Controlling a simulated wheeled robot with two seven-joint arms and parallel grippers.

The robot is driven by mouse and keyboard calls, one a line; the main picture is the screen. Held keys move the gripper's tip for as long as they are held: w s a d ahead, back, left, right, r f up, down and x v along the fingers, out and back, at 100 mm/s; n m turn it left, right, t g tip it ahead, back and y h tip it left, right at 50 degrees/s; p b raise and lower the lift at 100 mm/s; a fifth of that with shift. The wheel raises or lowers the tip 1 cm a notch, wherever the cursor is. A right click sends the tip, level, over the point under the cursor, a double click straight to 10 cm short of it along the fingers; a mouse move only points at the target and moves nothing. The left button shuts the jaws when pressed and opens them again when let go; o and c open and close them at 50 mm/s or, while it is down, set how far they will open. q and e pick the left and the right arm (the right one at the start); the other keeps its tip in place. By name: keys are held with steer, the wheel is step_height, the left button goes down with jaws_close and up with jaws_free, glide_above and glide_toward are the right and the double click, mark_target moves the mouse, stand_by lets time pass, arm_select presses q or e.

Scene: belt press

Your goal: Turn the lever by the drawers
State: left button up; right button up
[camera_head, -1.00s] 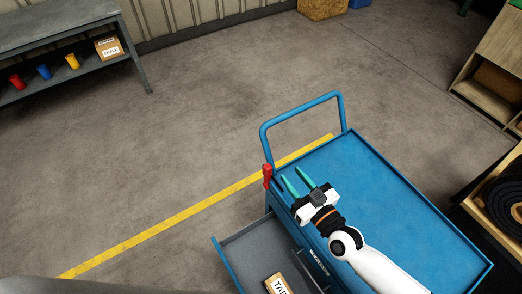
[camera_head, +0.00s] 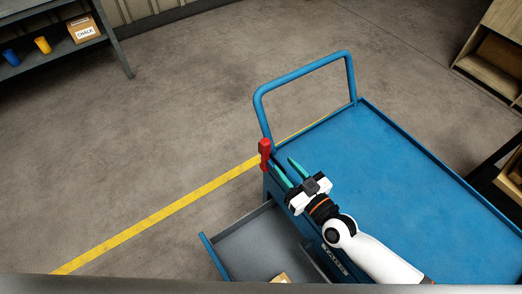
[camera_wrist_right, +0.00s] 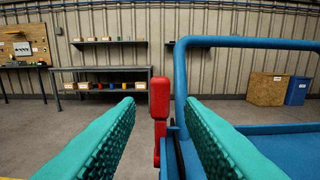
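The red lever (camera_head: 265,153) stands upright at the corner of the blue cart (camera_head: 420,185), beside the push handle. In the right wrist view the lever (camera_wrist_right: 159,110) shows between the two teal fingers, beyond their tips. My right gripper (camera_head: 283,167) is open, its fingers apart and pointing toward the lever. No contact between fingers and lever is visible. The cart's drawer (camera_head: 250,240) is pulled out below and left of my right gripper. My left gripper is not in view.
The blue push handle (camera_head: 300,72) rises just right of the lever. A box lies in the drawer, mostly cut off. A grey shelf (camera_head: 118,52) with cups and a chalk box (camera_head: 84,29) stands far left. The floor left of the cart is clear.

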mark_target(261, 141)
steer(key=shift+f, duration=0.55)
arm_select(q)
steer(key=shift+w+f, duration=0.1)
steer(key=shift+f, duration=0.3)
arm_select(e)
steer(key=x, duration=1.2)
steer(key=shift+r, duration=0.1)
steer(key=shift+c, duration=0.4)
jaws_close()
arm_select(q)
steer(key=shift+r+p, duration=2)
arm_select(e)
steer(key=shift+w+a+f+g+h, duration=0.2)
steer(key=shift+w+a+g+h, duration=0.2)
steer(key=shift+w+g, duration=0.2)
